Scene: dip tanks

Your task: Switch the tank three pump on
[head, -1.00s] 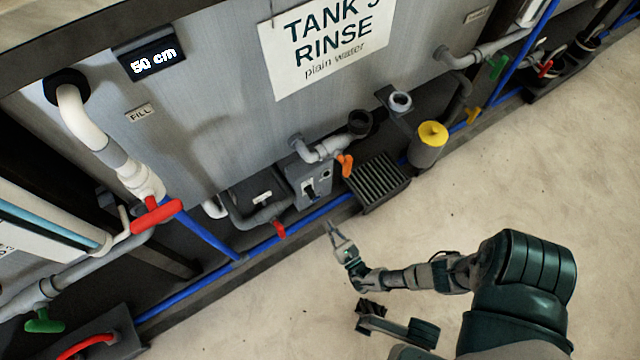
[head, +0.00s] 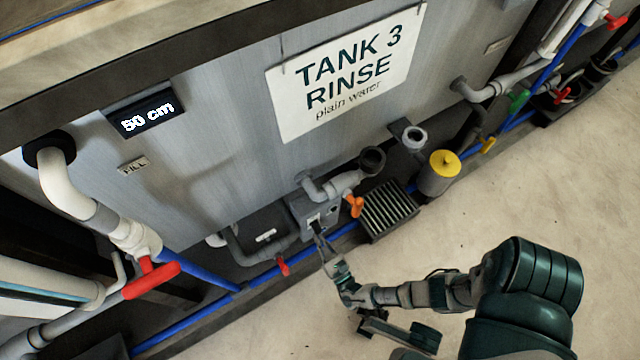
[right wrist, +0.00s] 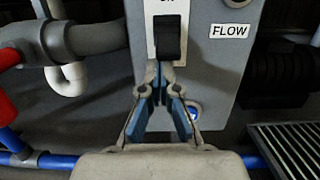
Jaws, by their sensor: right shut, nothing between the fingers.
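The tank three pump box (head: 328,208) is a grey box low at the foot of the tank, under the TANK 3 RINSE sign (head: 345,75). In the right wrist view the box (right wrist: 215,65) carries a black rocker switch (right wrist: 168,38) on a white plate, with a partly cut-off label above it. My right gripper (head: 319,238) is shut and empty in front of the box. In the right wrist view its fingertips (right wrist: 160,72) are just below the rocker; I cannot tell whether they touch it. My left gripper is out of view.
A FLOW label (right wrist: 230,31) is on the box. Grey pipes, an orange valve handle (head: 355,206) and a red one (head: 283,267) flank it. A slatted grate (head: 388,211) and a yellow-topped canister (head: 440,173) stand to the right. The floor at right is clear.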

